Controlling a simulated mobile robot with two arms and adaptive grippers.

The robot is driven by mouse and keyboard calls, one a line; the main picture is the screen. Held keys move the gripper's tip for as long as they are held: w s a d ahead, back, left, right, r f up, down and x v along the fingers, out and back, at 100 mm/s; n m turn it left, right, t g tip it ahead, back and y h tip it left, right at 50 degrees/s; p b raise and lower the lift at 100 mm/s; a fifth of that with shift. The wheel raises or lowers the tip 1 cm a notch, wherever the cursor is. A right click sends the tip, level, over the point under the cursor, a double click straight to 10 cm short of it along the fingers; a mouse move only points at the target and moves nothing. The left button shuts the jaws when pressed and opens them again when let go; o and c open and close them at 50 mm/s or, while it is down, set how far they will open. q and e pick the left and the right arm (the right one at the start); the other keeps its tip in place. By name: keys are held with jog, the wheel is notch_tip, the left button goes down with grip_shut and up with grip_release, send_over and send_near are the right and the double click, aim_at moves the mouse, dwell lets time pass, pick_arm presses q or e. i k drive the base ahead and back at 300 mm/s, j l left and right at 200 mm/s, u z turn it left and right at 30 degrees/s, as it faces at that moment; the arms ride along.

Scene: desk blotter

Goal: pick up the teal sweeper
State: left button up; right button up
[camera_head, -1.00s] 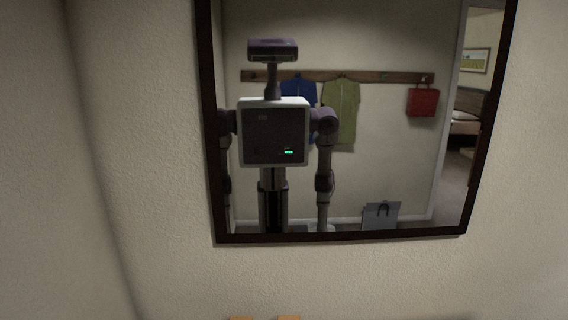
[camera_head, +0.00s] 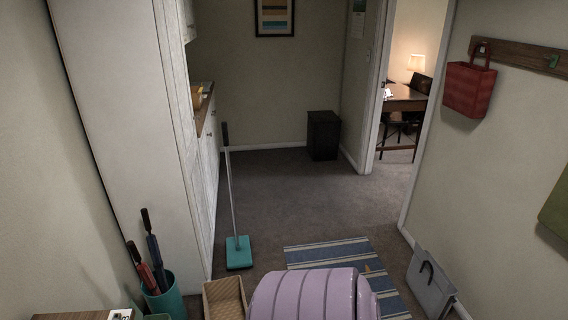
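The teal sweeper (camera_head: 239,253) stands on the dark carpet, left of the picture's middle. Its flat teal head rests on the floor by the end of the white cabinet. Its long thin handle rises nearly upright to a dark grip and leans slightly left. Neither of my grippers shows in the head view, so their state is hidden.
A wicker basket (camera_head: 224,298), a purple ribbed object (camera_head: 305,296) and a teal umbrella stand (camera_head: 170,300) are in the foreground. A striped rug (camera_head: 325,253) lies right of the sweeper. A grey folded item (camera_head: 430,285) leans right. Carpet behind is clear to a black bin (camera_head: 323,135).

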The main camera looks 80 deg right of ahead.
aim_at(239, 254)
jog(key=z, duration=2.1)
jog(key=k+j, duration=0.3)
jog(key=j+z, duration=0.05)
jog(key=j, duration=0.05)
